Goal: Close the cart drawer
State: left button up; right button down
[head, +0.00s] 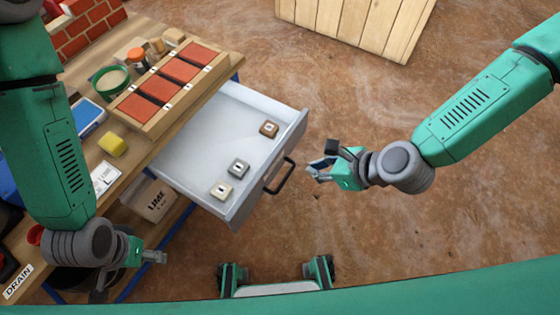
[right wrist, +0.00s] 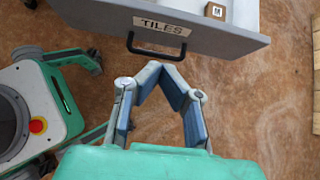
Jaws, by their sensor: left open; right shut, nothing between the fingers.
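The grey cart drawer (head: 208,130) stands pulled out from under the wooden worktop. In the right wrist view, the drawer front (right wrist: 215,38) carries a TILES label (right wrist: 160,25) above the handle (right wrist: 157,50). My right gripper (head: 319,168) is shut and empty, a short way right of the handle; its fingertips (right wrist: 158,70) show just below the handle, apparently apart from it. My left gripper (head: 132,272) is open and empty, low beside the cart.
A wooden crate (head: 355,20) stands at the back. Floor right of the drawer is clear.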

aim_at(274, 162)
jog(key=b+x, duration=0.1)
jog(key=x, duration=0.2)
jog(key=r+x, duration=0.1)
jog(key=x, duration=0.2)
jog(key=w+a+b+x, duration=0.1)
jog(key=x, duration=0.2)
jog(key=shift+w+a+f+b, duration=0.15)
jog(key=shift+a+b, duration=0.05)
jog(key=shift+b, duration=0.1)
jog(key=shift+w+a, duration=0.25)
jog(key=shift+a, duration=0.2)
jog(key=shift+d, duration=0.1)
jog(key=shift+d, duration=0.1)
